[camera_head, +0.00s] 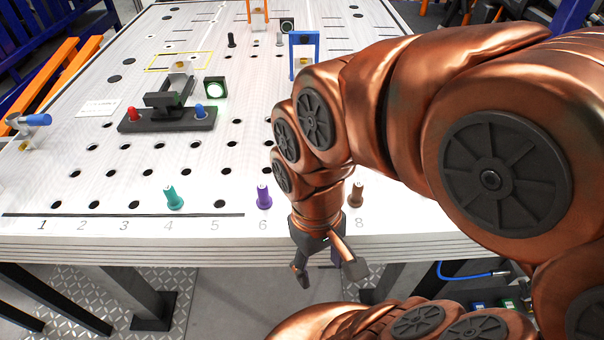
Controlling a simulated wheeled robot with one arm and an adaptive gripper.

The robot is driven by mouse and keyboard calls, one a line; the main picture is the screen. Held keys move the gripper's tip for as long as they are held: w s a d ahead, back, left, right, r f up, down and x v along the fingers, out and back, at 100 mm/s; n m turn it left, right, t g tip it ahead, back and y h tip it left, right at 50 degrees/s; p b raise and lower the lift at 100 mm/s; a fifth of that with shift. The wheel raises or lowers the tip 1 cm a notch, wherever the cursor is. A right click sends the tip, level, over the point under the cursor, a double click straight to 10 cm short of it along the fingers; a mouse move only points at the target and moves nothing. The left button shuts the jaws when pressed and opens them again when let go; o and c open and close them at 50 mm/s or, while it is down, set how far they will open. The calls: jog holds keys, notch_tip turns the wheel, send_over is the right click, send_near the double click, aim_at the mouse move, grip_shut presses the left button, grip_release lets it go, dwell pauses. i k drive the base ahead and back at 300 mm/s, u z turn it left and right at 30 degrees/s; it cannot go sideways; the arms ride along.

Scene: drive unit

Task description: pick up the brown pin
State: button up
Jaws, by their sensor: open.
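The brown pin (357,194) stands upright near the front edge of the white perforated table (120,226), by the number 8. My gripper (330,277) points down, open and empty, in front of the table's front edge. It appears to the left of the brown pin and lower in the picture, apart from it. My copper arm comes in from the right and covers the table behind and to the right of the pin. The number 7 spot is hidden by my wrist.
A purple pin (264,196) and a teal pin (173,197) stand along the front row. A black fixture (168,118) holds a red pin (132,114) and a blue pin (199,111). A blue frame (304,54) stands farther back. The front left surface is mostly clear.

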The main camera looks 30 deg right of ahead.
aim_at(356, 199)
jog(key=u, duration=0.45)
jog(key=k, duration=0.75)
jog(key=u, duration=0.4)
